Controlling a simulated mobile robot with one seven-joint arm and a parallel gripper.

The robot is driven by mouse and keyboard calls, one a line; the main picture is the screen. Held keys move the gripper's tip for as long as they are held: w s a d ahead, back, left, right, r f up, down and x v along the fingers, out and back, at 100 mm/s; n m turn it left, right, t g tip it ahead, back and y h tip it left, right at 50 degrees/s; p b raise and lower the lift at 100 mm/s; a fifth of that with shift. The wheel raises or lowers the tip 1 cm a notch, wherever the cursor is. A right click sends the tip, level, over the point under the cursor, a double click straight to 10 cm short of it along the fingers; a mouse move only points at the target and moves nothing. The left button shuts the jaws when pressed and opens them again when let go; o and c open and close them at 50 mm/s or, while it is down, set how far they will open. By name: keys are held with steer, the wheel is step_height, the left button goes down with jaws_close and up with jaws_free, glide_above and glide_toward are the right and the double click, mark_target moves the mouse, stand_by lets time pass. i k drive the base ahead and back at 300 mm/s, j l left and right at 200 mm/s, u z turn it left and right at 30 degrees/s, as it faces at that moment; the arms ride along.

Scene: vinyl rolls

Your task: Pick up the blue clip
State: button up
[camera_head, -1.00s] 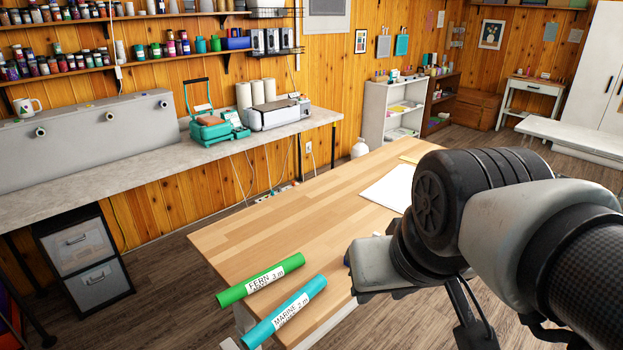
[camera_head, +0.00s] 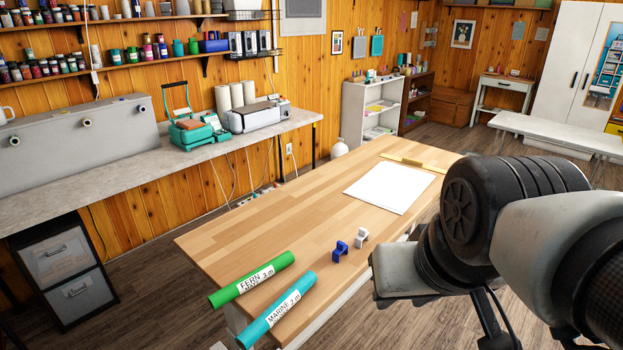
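The blue clip (camera_head: 340,251) is a small open-shaped piece on the wooden table (camera_head: 270,225), near its front right edge. A similar white clip (camera_head: 361,237) stands just behind it to the right. My arm fills the right side of the view, to the right of both clips and apart from them. The fingers of my gripper do not show clearly; dark parts hang below the arm at the lower right, cut by the frame's edge.
A green roll labelled FERN (camera_head: 252,279) and a teal roll labelled MARINE (camera_head: 277,310) lie at the table's near left end. A white sheet (camera_head: 389,187) and a yellow ruler-like strip (camera_head: 414,162) lie toward the far end. The table's middle is clear.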

mark_target(341, 248)
steer(key=k, duration=0.6)
steer(key=k+u, duration=0.4)
steer(key=k+j+u, duration=0.2)
steer(key=u, duration=0.2)
steer(key=l+u, duration=0.1)
steer(key=u, duration=0.35)
steer(key=l+u, duration=0.1)
steer(key=u, duration=0.35)
steer(key=l+u, duration=0.15)
steer(key=u, duration=0.3)
steer(key=i+l, duration=0.1)
steer(key=l, duration=1.75)
steer(key=i+l, duration=0.15)
steer(key=l, duration=0.75)
steer(key=i+l, duration=0.1)
steer(key=l, duration=1.75)
steer(key=i+l, duration=0.15)
steer(key=l, duration=0.75)
